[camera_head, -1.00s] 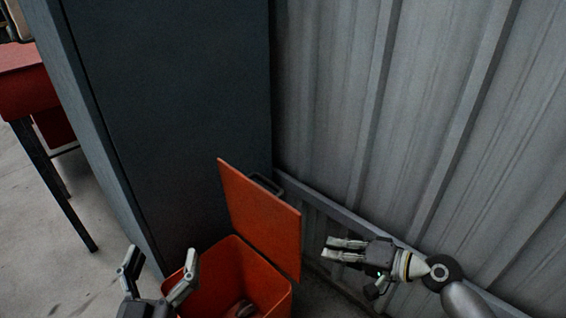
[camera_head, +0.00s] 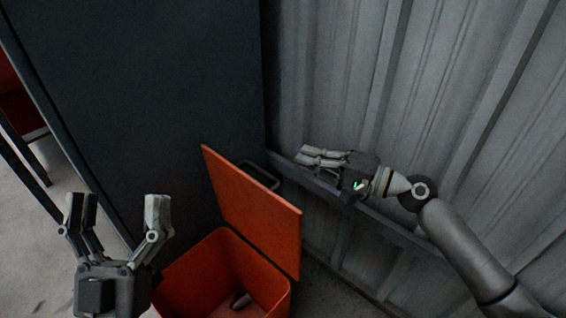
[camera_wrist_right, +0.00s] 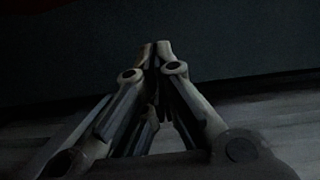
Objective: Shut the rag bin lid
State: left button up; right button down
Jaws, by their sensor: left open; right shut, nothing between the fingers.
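The rag bin (camera_head: 183,285) is an orange-red box at the bottom of the head view, with something small and pale lying inside. Its lid (camera_head: 252,208) stands raised and tilted at the back of the bin. My right gripper (camera_head: 304,156) is shut and empty, above and right of the lid and apart from it in the picture. In the right wrist view its fingertips (camera_wrist_right: 157,48) meet against a dark surface. My left gripper (camera_head: 118,205) is open and empty, left of the bin.
A dark cabinet (camera_head: 150,90) stands behind the bin. A corrugated metal wall (camera_head: 440,80) with a rail (camera_head: 400,232) fills the right. A dark handle-like loop (camera_head: 260,174) shows behind the lid. A red table or bench (camera_head: 18,112) is at the far left, over open floor.

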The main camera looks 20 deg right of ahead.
pick_arm(q)
jog(key=shift+w+f+g+y+p, duration=0.35)
jog(key=shift+w+f+g, duration=0.6)
jog(key=shift+f, duration=0.25)
pick_arm(e)
jog(key=shift+a+f, duration=0.15)
jog(key=shift+a, duration=2.75)
